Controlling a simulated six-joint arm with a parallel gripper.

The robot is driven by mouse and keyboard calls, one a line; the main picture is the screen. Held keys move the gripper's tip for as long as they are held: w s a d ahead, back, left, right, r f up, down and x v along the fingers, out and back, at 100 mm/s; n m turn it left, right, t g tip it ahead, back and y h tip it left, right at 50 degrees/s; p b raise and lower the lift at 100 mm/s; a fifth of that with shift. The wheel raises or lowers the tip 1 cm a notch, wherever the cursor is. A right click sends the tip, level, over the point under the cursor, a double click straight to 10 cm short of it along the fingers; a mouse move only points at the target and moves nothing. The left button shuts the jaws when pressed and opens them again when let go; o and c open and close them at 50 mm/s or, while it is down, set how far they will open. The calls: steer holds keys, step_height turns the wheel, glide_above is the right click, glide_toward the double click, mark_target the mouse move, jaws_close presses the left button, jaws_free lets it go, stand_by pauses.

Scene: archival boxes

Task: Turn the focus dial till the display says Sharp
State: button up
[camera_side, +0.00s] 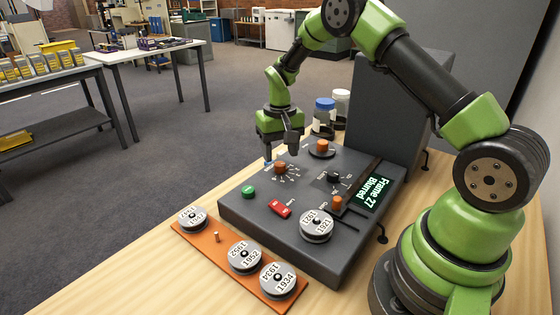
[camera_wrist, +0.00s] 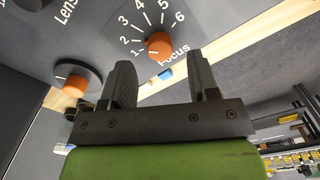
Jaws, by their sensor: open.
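The focus dial (camera_wrist: 160,44) is an orange knob with a scale from 1 to 6 and the word Focus beside it. Its pale mark seems to point towards the 1. It also shows on the dark machine's sloping panel in the side view (camera_side: 280,168). The display (camera_side: 371,191) reads "Frame 27 Blurred". My gripper (camera_side: 281,151) is open and empty, pointing down just above and behind the focus dial. In the wrist view my gripper's fingers (camera_wrist: 160,72) stand apart, with the dial beyond the gap between their tips.
Another orange knob, by the word Lens (camera_wrist: 76,80), is near. The panel also carries a green button (camera_side: 248,191), a red switch (camera_side: 280,208) and a reel marked 1921 (camera_side: 316,225). An orange rack (camera_side: 217,252) with reels lies in front. Jars (camera_side: 324,116) stand behind.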

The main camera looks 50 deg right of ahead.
mark_target(280, 164)
steer(key=shift+f, duration=1.65)
steer(key=shift+c, duration=0.5)
steer(key=c, duration=0.8)
steer(key=shift+m, duration=2.8)
steer(key=o, duration=0.9)
